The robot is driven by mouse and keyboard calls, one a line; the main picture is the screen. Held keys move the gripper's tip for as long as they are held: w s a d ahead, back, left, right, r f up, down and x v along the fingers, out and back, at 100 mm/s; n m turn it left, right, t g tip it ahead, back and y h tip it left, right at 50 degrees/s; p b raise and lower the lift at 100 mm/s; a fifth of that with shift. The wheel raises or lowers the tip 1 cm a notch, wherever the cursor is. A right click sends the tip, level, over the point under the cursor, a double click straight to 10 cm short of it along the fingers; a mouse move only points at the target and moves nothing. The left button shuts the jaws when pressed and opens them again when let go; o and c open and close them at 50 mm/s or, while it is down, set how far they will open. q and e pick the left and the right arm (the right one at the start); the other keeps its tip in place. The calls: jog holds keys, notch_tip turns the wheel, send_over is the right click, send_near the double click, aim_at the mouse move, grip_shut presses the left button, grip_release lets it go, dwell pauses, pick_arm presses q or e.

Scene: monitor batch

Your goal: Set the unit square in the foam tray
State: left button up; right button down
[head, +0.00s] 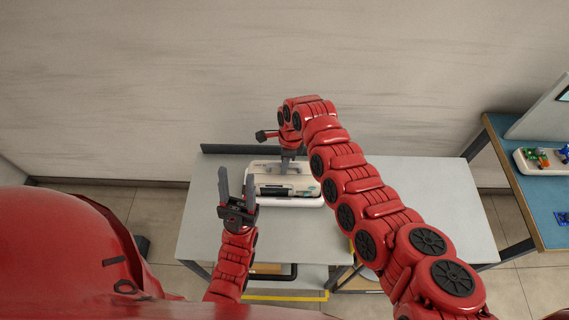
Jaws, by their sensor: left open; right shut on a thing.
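The unit (275,186), a beige and grey box with a dark front band, is near the middle of the grey table in the head view. It sits over the pale foam tray (312,202), whose rim shows along the front and right of it. I cannot tell whether it rests fully in the tray. My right gripper (288,164) reaches down from above and is shut on the unit's top. My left gripper (236,187) is open and empty, fingers pointing up, just left of the unit. My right arm hides the area right of the unit.
The grey table (440,205) is clear on its right and left sides. A dark raised strip (225,149) runs along its back edge before the wall. A blue-topped bench (545,205) at the right holds a white tray (528,164) with green and blue parts.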

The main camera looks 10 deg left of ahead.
jog(key=shift+f+b, duration=0.75)
jog(key=shift+f, duration=0.05)
dwell(0.7)
jog(key=c, duration=0.7)
grip_release()
jog(key=shift+c, duration=0.2)
jog(key=shift+r, duration=0.4)
jog(key=r+b, duration=0.1)
jog(key=r, duration=0.3)
jog(key=r+b, duration=0.1)
jog(key=r, duration=0.1)
jog(key=shift+w+d+r+b, duration=0.3)
jog(key=shift+d+r, duration=0.05)
jog(key=shift+d, duration=0.05)
notch_tip(320, 180, up, 10)
jog(key=d, duration=0.1)
jog(key=shift+w+f, duration=0.15)
